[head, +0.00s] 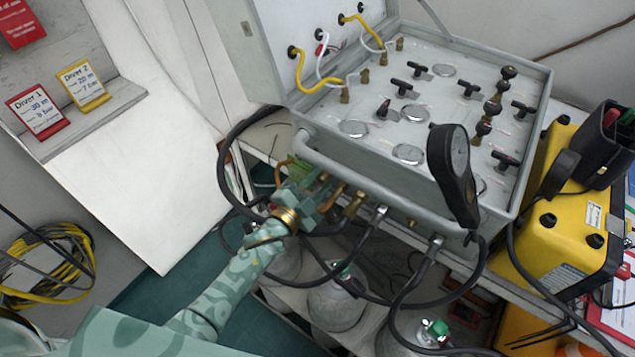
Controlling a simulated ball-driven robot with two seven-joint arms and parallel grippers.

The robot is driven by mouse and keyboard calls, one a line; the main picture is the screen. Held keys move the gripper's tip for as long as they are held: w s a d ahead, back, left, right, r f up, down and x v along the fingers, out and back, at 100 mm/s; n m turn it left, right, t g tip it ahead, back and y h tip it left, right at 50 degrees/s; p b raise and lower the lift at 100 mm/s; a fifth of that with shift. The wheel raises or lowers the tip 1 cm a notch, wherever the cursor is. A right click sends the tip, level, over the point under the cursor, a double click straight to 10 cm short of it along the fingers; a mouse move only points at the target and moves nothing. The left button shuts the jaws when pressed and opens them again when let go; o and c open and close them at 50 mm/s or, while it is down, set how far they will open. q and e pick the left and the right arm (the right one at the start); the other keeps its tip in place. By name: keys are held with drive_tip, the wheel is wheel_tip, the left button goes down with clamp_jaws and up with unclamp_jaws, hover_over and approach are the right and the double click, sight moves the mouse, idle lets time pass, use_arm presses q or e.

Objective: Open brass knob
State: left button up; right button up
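The grey air panel box (340,160) stands open on a bench. Brass fittings run along its lower front side, with hoses below them; one brass fitting (353,205) shows just right of my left gripper. My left gripper (318,190) is at the front left corner of the panel, up against the row of fittings. Its fingers overlap brass parts there, and I cannot tell whether they are open or shut, or touching a brass knob. Any knob behind the fingers is hidden. My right gripper is not in view.
Black hoses (400,290) loop below the panel, above gas cylinders (337,300). A round gauge (453,170) stands up at the panel's front. A yellow case (560,220) is at the right. Diver cards (38,112) stand on a ledge at the left.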

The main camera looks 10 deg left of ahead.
use_arm(q)
drive_tip(key=p+v, duration=0.1)
drive_tip(key=v, duration=1.5)
drive_tip(key=shift+s, duration=0.2)
